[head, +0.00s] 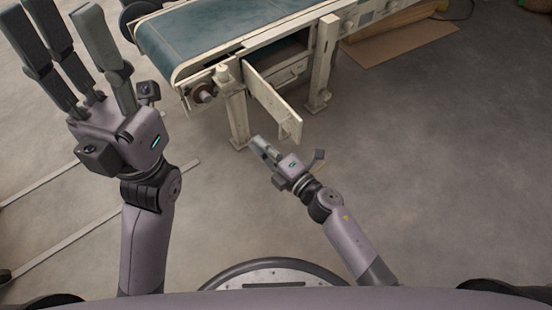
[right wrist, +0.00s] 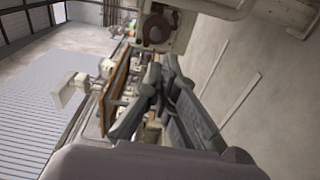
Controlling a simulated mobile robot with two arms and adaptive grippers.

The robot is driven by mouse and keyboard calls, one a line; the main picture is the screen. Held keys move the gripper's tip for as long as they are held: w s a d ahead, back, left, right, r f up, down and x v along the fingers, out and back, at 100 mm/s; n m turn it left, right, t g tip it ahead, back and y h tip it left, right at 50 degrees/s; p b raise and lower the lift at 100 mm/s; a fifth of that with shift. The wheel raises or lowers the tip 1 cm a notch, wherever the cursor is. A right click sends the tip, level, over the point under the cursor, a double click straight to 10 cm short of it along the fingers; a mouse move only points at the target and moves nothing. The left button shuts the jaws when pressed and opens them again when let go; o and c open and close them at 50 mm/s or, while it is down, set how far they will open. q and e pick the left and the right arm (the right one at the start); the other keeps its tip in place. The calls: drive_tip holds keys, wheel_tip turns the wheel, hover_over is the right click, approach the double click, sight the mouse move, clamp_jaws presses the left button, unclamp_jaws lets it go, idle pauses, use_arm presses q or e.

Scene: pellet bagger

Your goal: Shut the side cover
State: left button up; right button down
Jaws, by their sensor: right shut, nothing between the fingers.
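The side cover (head: 268,98) is a cream panel on the side of the conveyor machine. In the head view it stands open, swung out toward me, with a small handle (head: 287,129) near its free end. The opening behind it shows a dark inside. My right gripper (head: 262,148) is shut and empty, just below and left of the cover's free end; any contact is not clear. Its closed dark fingers (right wrist: 160,95) fill the middle of the right wrist view. My left gripper (head: 68,28) is open and empty, raised at the left, away from the cover.
The conveyor (head: 215,35) has a blue-green belt and cream legs. One leg (head: 236,118) stands left of the cover and another (head: 322,65) right of it. A flat brown sheet (head: 400,40) lies on the floor behind. The grey floor at right is clear.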

drive_tip(key=shift+w+d+b, duration=0.15)
drive_tip(key=shift+w+d, duration=0.05)
drive_tip(key=shift+d, duration=0.45)
drive_tip(key=shift+w+d+b, duration=0.1)
drive_tip(key=shift+w+d, duration=0.15)
drive_tip(key=shift+d, duration=0.4)
drive_tip(key=shift+w+d+b, duration=0.15)
drive_tip(key=shift+w+d, duration=0.05)
drive_tip(key=shift+d, duration=0.45)
